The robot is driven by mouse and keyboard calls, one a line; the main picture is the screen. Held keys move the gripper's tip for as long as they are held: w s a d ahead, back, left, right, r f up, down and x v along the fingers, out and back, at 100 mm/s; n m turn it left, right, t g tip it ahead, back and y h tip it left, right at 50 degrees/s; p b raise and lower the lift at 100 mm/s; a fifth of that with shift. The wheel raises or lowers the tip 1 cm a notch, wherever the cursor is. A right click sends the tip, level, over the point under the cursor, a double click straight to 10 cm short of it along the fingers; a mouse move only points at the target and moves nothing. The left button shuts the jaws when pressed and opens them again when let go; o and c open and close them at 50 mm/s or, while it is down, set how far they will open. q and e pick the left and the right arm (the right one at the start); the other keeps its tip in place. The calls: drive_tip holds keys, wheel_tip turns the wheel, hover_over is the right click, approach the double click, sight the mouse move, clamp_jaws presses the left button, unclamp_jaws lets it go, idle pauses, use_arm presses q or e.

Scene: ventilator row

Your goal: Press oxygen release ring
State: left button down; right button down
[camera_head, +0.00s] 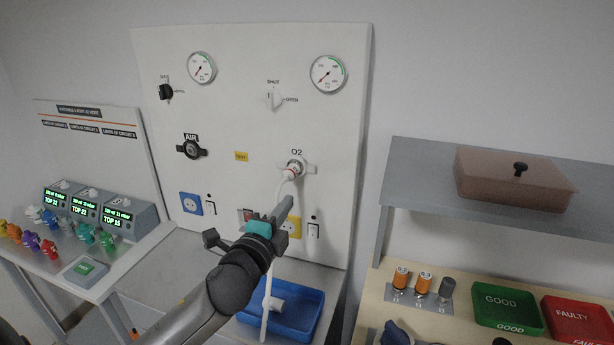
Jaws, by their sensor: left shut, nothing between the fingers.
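The O2 outlet (297,167) is on the white wall panel, under the "O2" label, with pale wings at its sides. A white hose connector with a reddish band (291,174) sits at it, and a white hose (279,188) hangs down from there. The release ring is too small to tell apart from the connector. My left gripper (287,205) is shut and empty, just below the connector in the picture. It covers part of the hose; I cannot tell whether it touches. My right gripper is not in view.
The AIR outlet (191,148), two gauges, valve knobs and sockets share the panel. A blue tray (312,310) is below. Monitors (117,214) and coloured fittings stand on the left table. At right are a shelf (420,160) with a lidded box, and GOOD (507,306) and FAULTY trays.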

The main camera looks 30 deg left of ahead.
sight(311, 170)
use_arm(q)
drive_tip(key=x, duration=1.3)
drive_tip(key=shift+w, duration=0.3)
